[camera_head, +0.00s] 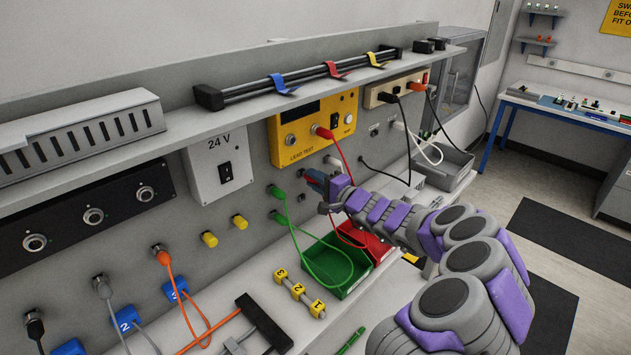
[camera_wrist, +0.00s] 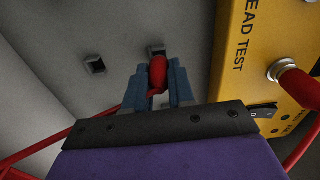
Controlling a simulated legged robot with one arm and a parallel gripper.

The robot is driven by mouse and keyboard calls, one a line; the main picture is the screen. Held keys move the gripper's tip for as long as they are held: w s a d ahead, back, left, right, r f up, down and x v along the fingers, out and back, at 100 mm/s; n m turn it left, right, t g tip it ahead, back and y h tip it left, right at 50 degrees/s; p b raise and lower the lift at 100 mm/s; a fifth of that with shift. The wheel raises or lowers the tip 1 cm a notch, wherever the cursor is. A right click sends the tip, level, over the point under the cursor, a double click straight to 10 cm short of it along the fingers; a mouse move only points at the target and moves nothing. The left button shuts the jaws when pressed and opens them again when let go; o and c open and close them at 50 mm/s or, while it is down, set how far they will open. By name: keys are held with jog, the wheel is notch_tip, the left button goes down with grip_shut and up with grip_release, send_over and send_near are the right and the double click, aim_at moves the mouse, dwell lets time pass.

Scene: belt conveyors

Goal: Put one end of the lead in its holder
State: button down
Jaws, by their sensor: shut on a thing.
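My gripper (camera_head: 313,178) is shut on a red plug (camera_wrist: 158,72), one end of the red lead (camera_head: 343,158). In the wrist view my blue-grey fingers (camera_wrist: 158,82) hold the plug from both sides. The plug's tip is at or just in front of a small square holder (camera_wrist: 155,48) in the grey panel; I cannot tell whether it is inside. An empty square holder (camera_wrist: 95,64) is to its left. The lead's other red plug (camera_head: 321,131) is in the yellow LEAD TEST box (camera_head: 292,150) and also shows in the wrist view (camera_wrist: 295,85).
Green plugs (camera_head: 279,216) and yellow plugs (camera_head: 240,221) sit in the panel nearby. Below are a green bin (camera_head: 330,268) and a red bin (camera_head: 378,248). A shelf (camera_head: 215,115) juts out above. An orange lead (camera_head: 178,290) hangs at left.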

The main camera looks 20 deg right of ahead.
jog(key=shift+w+a, duration=0.15)
jog(key=shift+w, duration=0.3)
dwell(0.4)
jog(key=c, duration=0.9)
grip_release()
jog(key=p+v, duration=0.3)
jog(key=v, duration=1.4)
jog(key=shift+s+f, duration=0.1)
jog(key=shift+s, duration=0.05)
